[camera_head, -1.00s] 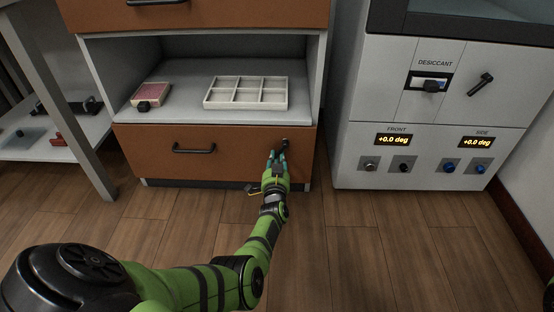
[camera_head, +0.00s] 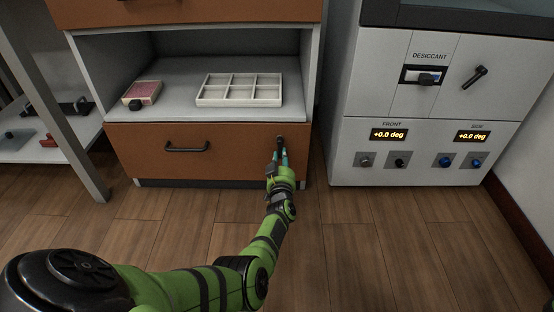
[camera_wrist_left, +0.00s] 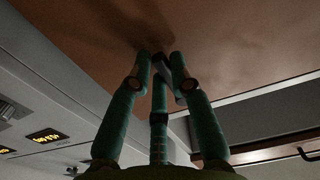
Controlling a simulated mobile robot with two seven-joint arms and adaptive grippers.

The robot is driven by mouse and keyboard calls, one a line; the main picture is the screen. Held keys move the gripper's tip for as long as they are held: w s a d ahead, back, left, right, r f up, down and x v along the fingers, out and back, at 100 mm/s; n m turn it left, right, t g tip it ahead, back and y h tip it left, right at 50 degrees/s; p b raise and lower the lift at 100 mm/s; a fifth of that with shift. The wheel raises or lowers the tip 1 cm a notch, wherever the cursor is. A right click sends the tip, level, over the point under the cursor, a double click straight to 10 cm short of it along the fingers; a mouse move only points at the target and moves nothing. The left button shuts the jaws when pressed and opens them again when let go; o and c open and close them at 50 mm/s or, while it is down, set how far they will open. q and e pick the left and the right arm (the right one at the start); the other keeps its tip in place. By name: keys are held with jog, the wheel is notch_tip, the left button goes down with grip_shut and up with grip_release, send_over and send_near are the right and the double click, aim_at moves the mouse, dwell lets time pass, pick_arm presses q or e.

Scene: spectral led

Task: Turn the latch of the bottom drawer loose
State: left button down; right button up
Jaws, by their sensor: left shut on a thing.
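The bottom drawer (camera_head: 232,162) has a brown front with a black bar handle (camera_head: 187,148) and looks closed. Its small dark latch (camera_head: 279,139) is at the upper right of the front; my fingers partly cover it. My left gripper (camera_head: 279,154) is at the latch, its teal fingers drawn together. In the left wrist view the fingers of the gripper (camera_wrist_left: 161,75) close around the grey latch (camera_wrist_left: 163,67) against the brown panel. The latch's exact angle is hard to tell. My right gripper is out of view.
Above the drawer is an open shelf with a white six-part tray (camera_head: 241,90) and a pink box (camera_head: 144,92). A white cabinet (camera_head: 425,140) with knobs and displays stands to the right. The wooden floor (camera_head: 150,225) in front is clear.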

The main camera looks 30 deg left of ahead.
aim_at(290, 147)
pick_arm(q)
jog(key=shift+w+d+r+n, duration=0.25)
jog(key=shift+d+n, duration=0.15)
jog(key=shift+n, duration=0.75)
jog(key=shift+w+d+r+n, duration=0.2)
jog(key=shift+d+n, duration=0.15)
jog(key=shift+n, duration=0.85)
jog(key=shift+w+d+r+n, duration=0.15)
jog(key=shift+w+d+n, duration=0.2)
jog(key=shift+n, duration=0.8)
jog(key=c, duration=1.1)
grip_release()
jog(key=shift+d, duration=0.1)
jog(key=shift+s, duration=0.1)
